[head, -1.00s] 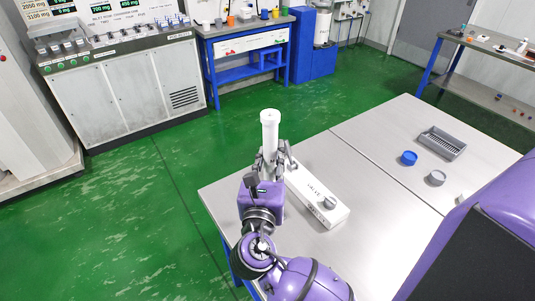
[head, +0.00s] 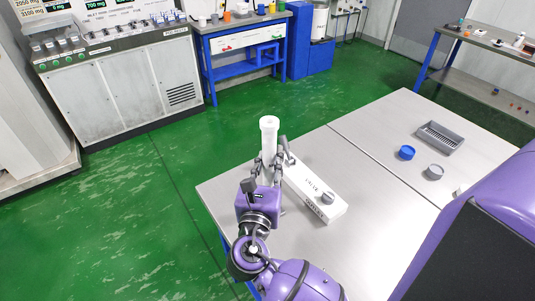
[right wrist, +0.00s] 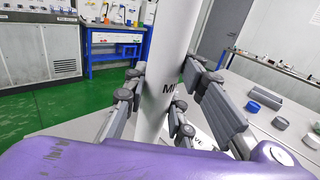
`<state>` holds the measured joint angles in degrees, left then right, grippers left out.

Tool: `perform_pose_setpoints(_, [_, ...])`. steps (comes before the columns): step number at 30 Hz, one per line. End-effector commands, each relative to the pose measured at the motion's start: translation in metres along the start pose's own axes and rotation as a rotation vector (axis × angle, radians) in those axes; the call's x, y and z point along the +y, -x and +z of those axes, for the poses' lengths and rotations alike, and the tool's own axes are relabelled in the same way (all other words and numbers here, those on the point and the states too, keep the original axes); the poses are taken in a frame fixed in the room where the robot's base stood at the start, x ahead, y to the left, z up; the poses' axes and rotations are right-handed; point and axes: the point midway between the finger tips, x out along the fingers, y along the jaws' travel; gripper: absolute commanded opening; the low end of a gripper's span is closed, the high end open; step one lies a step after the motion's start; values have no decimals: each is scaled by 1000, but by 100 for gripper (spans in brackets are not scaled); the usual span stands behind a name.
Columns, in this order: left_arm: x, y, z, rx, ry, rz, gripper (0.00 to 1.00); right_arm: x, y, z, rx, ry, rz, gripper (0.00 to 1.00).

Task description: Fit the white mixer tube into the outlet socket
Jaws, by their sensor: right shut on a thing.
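The white mixer tube (head: 269,135) stands roughly upright in my right gripper (head: 268,168), which is shut on it. In the right wrist view the tube (right wrist: 166,75) passes between the fingers, with part of its lettering showing. A white valve block (head: 306,184) with a grey knob (head: 328,197) lies on the table just right of the gripper. The tube's lower end is hidden by the gripper and wrist in the head view. I cannot clearly make out the outlet socket, or whether the tube touches it. My left gripper is not in view.
The steel table (head: 375,150) carries a blue cap (head: 407,153), a grey cap (head: 434,172) and a grey slotted tray (head: 440,138) to the right. The table's left edge is near the gripper. A control cabinet (head: 120,75) and blue workbench (head: 245,45) stand farther back.

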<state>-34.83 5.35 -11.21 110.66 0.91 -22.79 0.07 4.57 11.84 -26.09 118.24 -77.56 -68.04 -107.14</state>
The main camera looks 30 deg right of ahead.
Motion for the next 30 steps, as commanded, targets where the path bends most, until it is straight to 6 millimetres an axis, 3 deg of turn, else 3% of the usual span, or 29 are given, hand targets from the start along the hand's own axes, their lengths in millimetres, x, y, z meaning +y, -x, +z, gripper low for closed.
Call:
perform_pose_setpoints(3, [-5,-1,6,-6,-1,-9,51,0,0,-14,4,3,0,0])
perform_pose_setpoints(9, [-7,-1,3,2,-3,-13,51,0,0,-22,1,1,0,0])
perform_pose_setpoints(30, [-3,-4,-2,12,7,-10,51,0,0,-23,-2,-1,0,0])
